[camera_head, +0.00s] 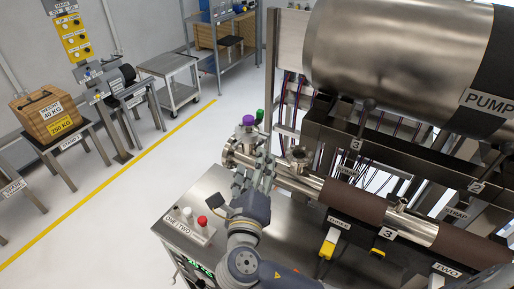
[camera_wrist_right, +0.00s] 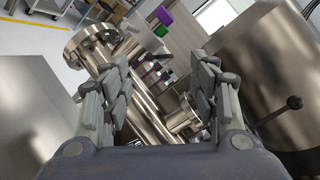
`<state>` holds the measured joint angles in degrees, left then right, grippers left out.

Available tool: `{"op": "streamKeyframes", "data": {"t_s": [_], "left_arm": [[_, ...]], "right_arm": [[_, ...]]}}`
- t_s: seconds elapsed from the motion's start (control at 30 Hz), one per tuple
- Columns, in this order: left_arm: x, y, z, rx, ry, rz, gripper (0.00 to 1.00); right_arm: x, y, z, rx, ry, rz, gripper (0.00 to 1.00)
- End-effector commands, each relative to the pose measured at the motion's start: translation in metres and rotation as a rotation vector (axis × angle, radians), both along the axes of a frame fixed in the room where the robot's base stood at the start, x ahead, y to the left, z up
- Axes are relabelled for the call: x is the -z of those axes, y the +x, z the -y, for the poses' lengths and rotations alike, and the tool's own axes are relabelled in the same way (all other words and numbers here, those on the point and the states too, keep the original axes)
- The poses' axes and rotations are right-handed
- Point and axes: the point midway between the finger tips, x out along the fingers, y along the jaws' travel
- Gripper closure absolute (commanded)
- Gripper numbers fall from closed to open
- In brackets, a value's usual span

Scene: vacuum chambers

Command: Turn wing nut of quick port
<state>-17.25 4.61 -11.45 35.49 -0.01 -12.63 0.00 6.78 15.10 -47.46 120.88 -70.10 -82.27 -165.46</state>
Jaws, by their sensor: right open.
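A steel pipe assembly (camera_head: 285,179) runs along the chamber side, with a round end flange (camera_head: 230,153) at its left. A purple cap (camera_head: 248,120) and a green cap (camera_head: 260,115) stand above it. I cannot make out which fitting is the quick port or its wing nut. My right gripper (camera_head: 256,170) is open at the pipe, and its fingers cover part of it. In the right wrist view, the pipe (camera_wrist_right: 150,112) runs between the open fingers (camera_wrist_right: 160,80), with the purple cap (camera_wrist_right: 165,16) and green cap (camera_wrist_right: 161,31) beyond. No contact is clear. My left gripper is out of view.
A large steel pump cylinder (camera_head: 390,50) overhangs the right side. Brown-wrapped pipes (camera_head: 350,202) lie below it. A grey cart (camera_head: 170,75) stands across the clear floor.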

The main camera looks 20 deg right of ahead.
Motion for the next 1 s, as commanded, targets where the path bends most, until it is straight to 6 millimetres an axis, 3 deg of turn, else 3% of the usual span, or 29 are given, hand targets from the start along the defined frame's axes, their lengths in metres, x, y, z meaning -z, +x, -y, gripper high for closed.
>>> {"op": "streamKeyframes", "data": {"t_s": [0.1, 0.3, 0.67, 0.9, 1.0], "left_arm": [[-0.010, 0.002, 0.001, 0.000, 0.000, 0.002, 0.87], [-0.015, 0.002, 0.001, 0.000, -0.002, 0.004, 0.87], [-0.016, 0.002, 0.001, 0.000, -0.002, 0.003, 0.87], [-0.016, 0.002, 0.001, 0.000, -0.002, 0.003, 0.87], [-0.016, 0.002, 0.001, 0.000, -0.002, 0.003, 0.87]], "right_arm": [[-0.003, 0.020, 0.011, 0.002, -0.004, 0.001, 0.45], [-0.001, 0.040, 0.020, 0.000, -0.001, 0.000, 0.45], [0.000, 0.045, 0.023, 0.000, 0.000, 0.000, 0.45], [0.001, 0.045, 0.023, 0.000, 0.001, -0.001, 0.94], [0.001, 0.045, 0.023, -0.001, 0.000, -0.003, 0.95]]}}
